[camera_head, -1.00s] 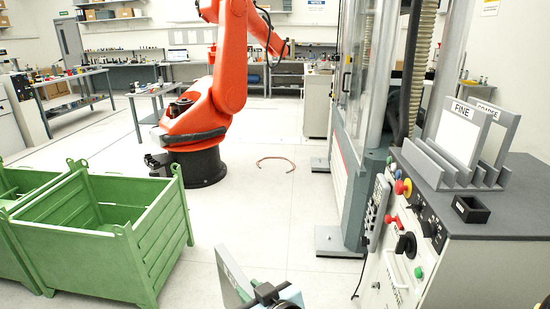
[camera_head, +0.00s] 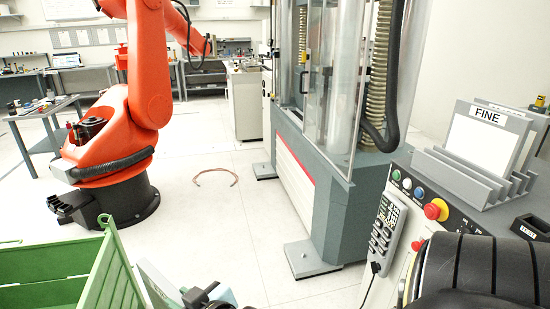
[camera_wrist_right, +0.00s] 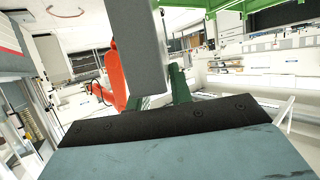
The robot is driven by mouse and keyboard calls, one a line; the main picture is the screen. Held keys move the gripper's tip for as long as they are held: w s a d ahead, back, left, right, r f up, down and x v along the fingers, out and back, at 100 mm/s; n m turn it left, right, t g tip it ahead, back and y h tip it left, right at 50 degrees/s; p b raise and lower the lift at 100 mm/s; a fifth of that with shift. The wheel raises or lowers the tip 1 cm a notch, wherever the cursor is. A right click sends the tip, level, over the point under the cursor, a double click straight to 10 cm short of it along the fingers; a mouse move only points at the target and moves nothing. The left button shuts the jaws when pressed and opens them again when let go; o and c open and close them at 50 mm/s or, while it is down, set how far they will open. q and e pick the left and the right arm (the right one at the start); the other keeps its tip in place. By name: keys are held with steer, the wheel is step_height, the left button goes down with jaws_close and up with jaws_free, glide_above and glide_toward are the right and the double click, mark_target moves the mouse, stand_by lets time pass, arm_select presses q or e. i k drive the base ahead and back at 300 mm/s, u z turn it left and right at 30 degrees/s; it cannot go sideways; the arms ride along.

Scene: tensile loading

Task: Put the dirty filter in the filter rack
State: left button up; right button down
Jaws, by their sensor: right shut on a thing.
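The filter rack (camera_head: 470,183) is a grey slotted stand on the console at the right in the head view. A white panel marked FINE (camera_head: 478,145) stands in it, with a second panel (camera_head: 527,117) behind. My right gripper (camera_head: 207,295) is at the bottom edge, left of centre, far from the rack. It is shut on a thin pale panel, the dirty filter (camera_head: 158,288), which is tilted and mostly cut off by the frame. In the right wrist view a grey slab and a smudged teal surface are close; I cannot tell which is the filter. My left gripper is not in view.
A green crate (camera_head: 70,275) is at the lower left. An orange robot arm (camera_head: 145,70) stands behind it. The testing machine (camera_head: 335,190) is left of the console, which carries a red knob (camera_head: 436,209) and a small black tray (camera_head: 530,228).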

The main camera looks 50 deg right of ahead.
mark_target(448, 182)
steer(key=z, duration=1.55)
